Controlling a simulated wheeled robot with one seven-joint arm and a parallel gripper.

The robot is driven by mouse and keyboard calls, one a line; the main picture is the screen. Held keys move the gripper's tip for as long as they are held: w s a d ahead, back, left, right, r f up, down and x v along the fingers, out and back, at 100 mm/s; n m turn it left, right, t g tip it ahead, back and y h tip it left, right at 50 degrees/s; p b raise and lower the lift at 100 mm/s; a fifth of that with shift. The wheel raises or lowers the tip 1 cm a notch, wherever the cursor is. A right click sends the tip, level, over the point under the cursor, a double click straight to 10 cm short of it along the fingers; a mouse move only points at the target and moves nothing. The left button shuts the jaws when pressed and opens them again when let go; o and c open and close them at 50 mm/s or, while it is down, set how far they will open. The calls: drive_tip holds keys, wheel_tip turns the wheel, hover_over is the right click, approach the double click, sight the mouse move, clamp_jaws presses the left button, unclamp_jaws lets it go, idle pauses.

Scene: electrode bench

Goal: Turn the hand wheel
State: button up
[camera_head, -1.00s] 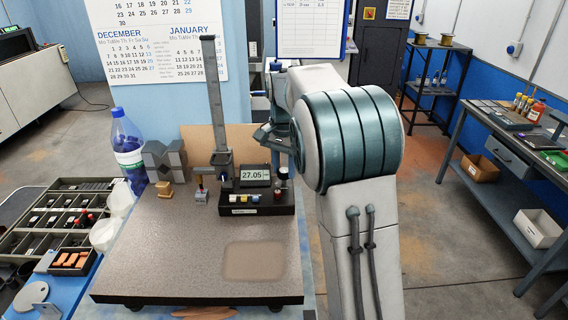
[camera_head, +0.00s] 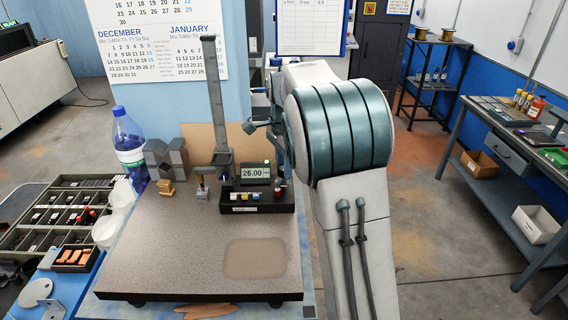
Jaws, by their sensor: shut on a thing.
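A height gauge stands on the granite plate (camera_head: 150,235). It has a tall grey column (camera_head: 216,95), a dark base (camera_head: 255,204) and a display (camera_head: 255,172) reading 26.00. A small dark round part, apparently the hand wheel (camera_head: 278,182), shows at the base's right end; its outline is hard to make out. My gripper (camera_head: 281,169) is over this right end, just beside the display. It is shut on the hand wheel, but my arm hides most of the fingers and the contact.
Grey blocks (camera_head: 166,157), a small brass piece (camera_head: 166,187) and a blue-capped bottle (camera_head: 129,150) stand left of the gauge. A parts tray (camera_head: 50,210) lies farther left. The front of the plate is clear. A side bench (camera_head: 512,150) stands at right.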

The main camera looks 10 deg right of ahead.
drive_tip(key=shift+r, duration=0.1)
drive_tip(key=o, duration=1)
wheel_tip(320, 180, up, 14)
drive_tip(key=shift+f+b, duration=0.15)
drive_tip(key=shift+b, duration=0.2)
drive_tip(key=shift+s, duration=0.1)
drive_tip(key=s+f+n+t, duration=0.1)
drive_tip(key=s+f+n, duration=0.3)
drive_tip(key=s, duration=0.5)
drive_tip(key=s+f+n+t, duration=0.1)
drive_tip(key=s+f+n, duration=0.4)
drive_tip(key=s, duration=0.5)
drive_tip(key=s+f+n+t, duration=0.1)
drive_tip(key=s+f+n, duration=0.3)
drive_tip(key=s, duration=0.5)
drive_tip(key=shift+s+a+f+n+t, duration=0.1)
drive_tip(key=shift+s+f+n+t, duration=0.1)
drive_tip(key=shift+n, duration=0.3)
drive_tip(key=shift+s+f+n+t, duration=0.1)
drive_tip(key=shift+s+n+t, duration=0.1)
drive_tip(key=shift+n, duration=0.3)
